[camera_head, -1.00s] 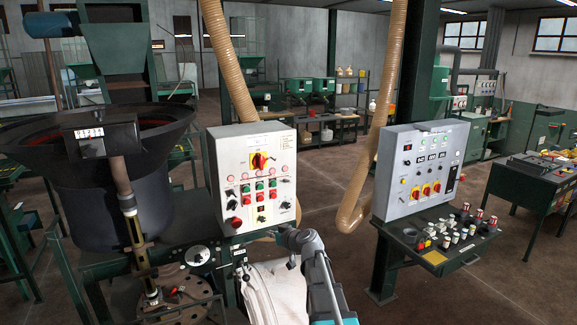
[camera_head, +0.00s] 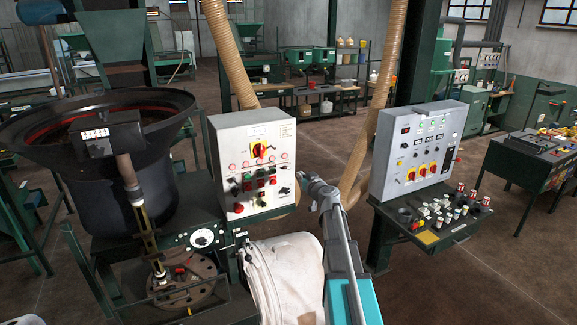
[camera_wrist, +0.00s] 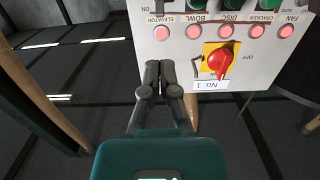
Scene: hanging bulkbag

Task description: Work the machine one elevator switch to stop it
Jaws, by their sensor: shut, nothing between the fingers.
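The white machine one control panel (camera_head: 225,150) stands left of centre in the head view. The elevator switch (camera_head: 284,190) seems to be the black knob low at the panel's right side. In the wrist view, where the panel appears upside down, the elevator switch (camera_wrist: 158,6) is cut by the top edge beside the ELEVATOR label. My gripper (camera_wrist: 160,66) is shut and empty, with its tips below the elevator lamp (camera_wrist: 161,33) in that picture. In the head view my gripper (camera_head: 304,179) is beside the panel's right edge, apart from the switch.
A red rotary switch (camera_wrist: 220,62) on a yellow plate lies right of my fingertips in the wrist view. A hanging beige hose (camera_head: 385,95) and a grey control panel (camera_head: 400,160) stand to the right. A white bulk bag (camera_head: 285,265) is below the panel.

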